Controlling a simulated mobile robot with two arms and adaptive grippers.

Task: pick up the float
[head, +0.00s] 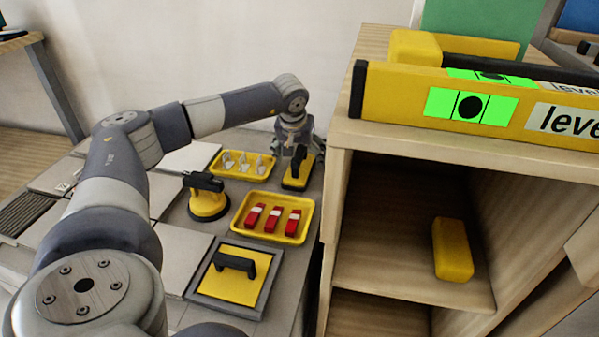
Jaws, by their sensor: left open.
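The float, with a yellow base (296,182) and a black upright handle, lies at the far right of the tiled work surface. My left gripper (296,148) reaches in from the left and points down at the float's handle. It is open, with its fingers close to the top of the handle. The fingers are small and partly merge with the dark handle, so I cannot tell whether they touch it. My right gripper is not in view.
Beside the float are a yellow tray of pale pieces (220,170), a yellow tray of red wedges (240,227) and a yellow suction cup (208,207). A handled yellow plate (228,286) lies nearer. A wooden shelf (400,285), with a yellow level (385,95) on top, stands close on the right.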

